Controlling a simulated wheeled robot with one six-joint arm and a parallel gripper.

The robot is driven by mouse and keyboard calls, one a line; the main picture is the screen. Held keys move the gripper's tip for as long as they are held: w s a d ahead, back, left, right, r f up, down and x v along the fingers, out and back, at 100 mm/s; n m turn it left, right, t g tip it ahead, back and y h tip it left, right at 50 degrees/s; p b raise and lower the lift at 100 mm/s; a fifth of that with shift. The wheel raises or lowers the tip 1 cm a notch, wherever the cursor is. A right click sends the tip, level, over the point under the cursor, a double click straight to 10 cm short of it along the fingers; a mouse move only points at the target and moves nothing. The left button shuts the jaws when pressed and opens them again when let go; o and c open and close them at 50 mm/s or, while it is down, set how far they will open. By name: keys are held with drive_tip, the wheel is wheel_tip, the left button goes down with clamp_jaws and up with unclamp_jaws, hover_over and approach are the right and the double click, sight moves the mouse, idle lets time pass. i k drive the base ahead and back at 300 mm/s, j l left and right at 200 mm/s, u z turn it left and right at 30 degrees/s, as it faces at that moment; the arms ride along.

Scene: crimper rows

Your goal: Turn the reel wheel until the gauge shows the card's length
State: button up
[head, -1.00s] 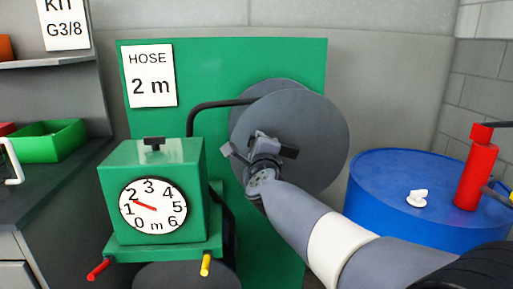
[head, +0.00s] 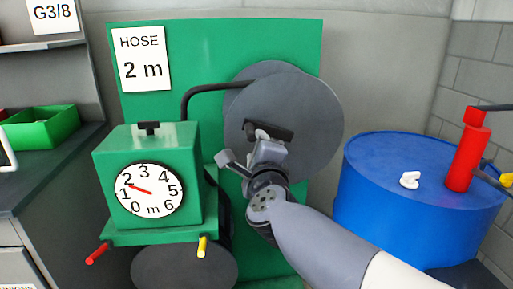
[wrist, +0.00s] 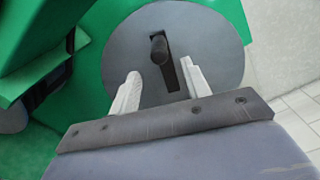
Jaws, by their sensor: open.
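The grey reel wheel (head: 315,115) stands in front of a green panel, right of the gauge. In the wrist view the wheel (wrist: 215,45) has a dark crank arm with a round knob (wrist: 158,48). The white gauge dial (head: 149,203) is on a green box; its red needle points between 1 and 2, nearer 2. The white card (head: 140,72) reads "HOSE 2 m". My gripper (wrist: 160,66) is open in front of the wheel, its two pale fingers on either side of the crank as seen, with nothing clearly gripped. In the head view my wrist hides its fingertips.
A blue drum (head: 400,218) stands at right, with a red cylinder (head: 468,155) and a small white fitting (head: 410,179) on top. A black hose (head: 215,88) arches from box to wheel. Red (head: 97,253) and yellow (head: 202,246) handles project below the gauge. A green bin (head: 40,130) is at left.

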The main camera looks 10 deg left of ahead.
sight(297, 109)
drive_tip(key=u, duration=1.6)
drive_tip(key=l+z, duration=0.2)
drive_tip(key=z, duration=0.15)
drive_tip(key=i+l+z, duration=0.15)
drive_tip(key=z, duration=0.15)
drive_tip(key=i+l+z, duration=0.1)
drive_tip(key=z, duration=0.25)
drive_tip(key=l, duration=0.1)
